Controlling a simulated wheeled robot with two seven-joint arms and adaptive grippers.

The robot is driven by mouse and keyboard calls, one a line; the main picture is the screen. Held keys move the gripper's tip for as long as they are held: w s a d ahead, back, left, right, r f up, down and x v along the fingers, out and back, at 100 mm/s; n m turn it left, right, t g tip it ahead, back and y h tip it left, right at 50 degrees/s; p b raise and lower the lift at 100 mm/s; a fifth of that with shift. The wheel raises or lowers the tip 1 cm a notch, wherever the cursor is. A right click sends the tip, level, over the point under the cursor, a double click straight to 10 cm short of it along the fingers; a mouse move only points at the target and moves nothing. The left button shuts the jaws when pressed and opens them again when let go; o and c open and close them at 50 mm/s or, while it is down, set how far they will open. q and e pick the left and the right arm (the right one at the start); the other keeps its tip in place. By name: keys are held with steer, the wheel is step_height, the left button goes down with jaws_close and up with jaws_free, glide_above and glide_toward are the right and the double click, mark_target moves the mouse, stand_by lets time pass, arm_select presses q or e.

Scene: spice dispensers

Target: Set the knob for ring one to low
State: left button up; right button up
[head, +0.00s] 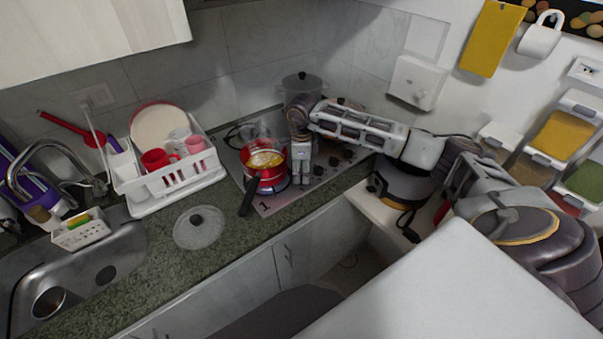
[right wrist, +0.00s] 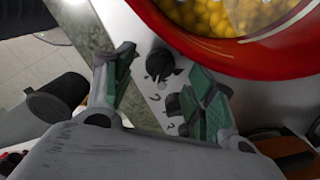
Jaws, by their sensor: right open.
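The cooktop (head: 278,200) carries a printed "1" at its front left corner. My right gripper (head: 299,177) is open and points down at the cooktop, just right of the red pan (head: 264,182). In the right wrist view, a black knob (right wrist: 160,63) shows between the open fingers of my right gripper (right wrist: 160,70), beside the pan's red rim (right wrist: 262,62). I cannot tell whether they touch it. A second dark knob (right wrist: 173,104) lies nearer the right finger, with dark printed marks around it. I cannot read either knob's setting. My left gripper is out of view.
A grey pot (head: 303,85) stands behind my right arm. A glass lid (head: 199,228) lies on the counter, near a white dish rack (head: 176,184). A sink is at left.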

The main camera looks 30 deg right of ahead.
steer(key=shift+f, duration=1.05)
steer(key=c, duration=1.1)
